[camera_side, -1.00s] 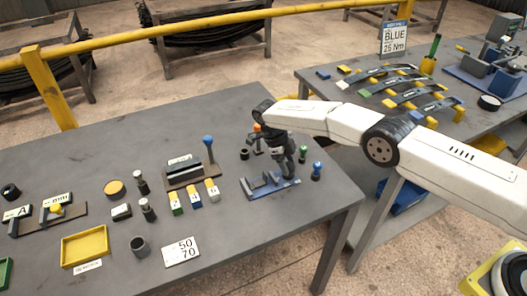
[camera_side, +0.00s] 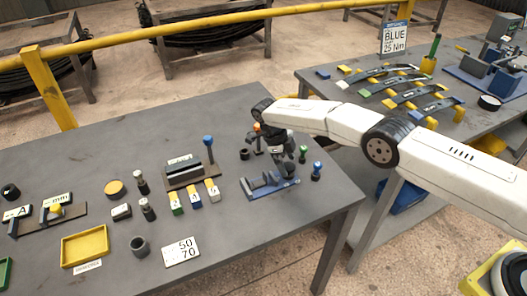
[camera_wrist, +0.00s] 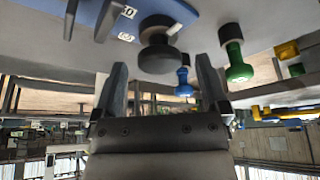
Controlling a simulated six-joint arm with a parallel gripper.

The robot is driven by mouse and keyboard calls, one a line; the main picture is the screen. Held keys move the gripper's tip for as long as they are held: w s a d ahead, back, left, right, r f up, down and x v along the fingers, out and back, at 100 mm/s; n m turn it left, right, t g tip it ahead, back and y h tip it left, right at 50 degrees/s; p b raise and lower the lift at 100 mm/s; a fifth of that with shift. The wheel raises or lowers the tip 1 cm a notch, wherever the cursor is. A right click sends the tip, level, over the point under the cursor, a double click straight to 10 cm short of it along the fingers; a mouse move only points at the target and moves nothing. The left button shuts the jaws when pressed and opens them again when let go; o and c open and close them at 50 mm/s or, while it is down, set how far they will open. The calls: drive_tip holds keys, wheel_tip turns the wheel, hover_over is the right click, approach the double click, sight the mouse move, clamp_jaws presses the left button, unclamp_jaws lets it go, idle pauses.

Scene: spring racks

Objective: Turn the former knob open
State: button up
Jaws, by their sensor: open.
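The former (camera_side: 262,186) is a blue base with grey blocks near the right end of the front table. A round dark knob (camera_wrist: 158,50) on a short stem stands at the edge of its blue plate in the wrist view. In the side view the knob (camera_side: 287,169) is small and partly crowded by my gripper. My gripper (camera_wrist: 160,72) is open. Its fingers point toward the knob, one on each side in the picture, with clear gaps. Contact with the knob is not visible. In the side view my gripper (camera_side: 286,153) is just above the former's right end.
A green-topped peg (camera_side: 303,152) and a blue-topped peg (camera_side: 317,170) stand close to the right of the former. The table's front right corner is clear.

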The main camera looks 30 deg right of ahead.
sight(288, 163)
drive_tip(key=shift+v, duration=1.45)
wheel_tip(288, 163, up, 7)
drive_tip(key=shift+f, duration=0.2)
drive_tip(key=shift+d+r, duration=0.1)
drive_tip(key=s+d+r+n+t+y, duration=0.25)
drive_tip(key=s+d+r+n, duration=0.6)
drive_tip(key=n, duration=0.75)
drive_tip(key=s+d+n+t, duration=0.1)
drive_tip(key=s+n, duration=0.4)
drive_tip(key=s, duration=0.5)
drive_tip(key=s+d+f+n+t, duration=0.1)
drive_tip(key=s+d+n, duration=0.3)
drive_tip(key=s, duration=0.7)
drive_tip(key=shift+f+n+t, duration=0.25)
drive_tip(key=shift+n+t, duration=0.4)
drive_tip(key=shift+n, duration=0.45)
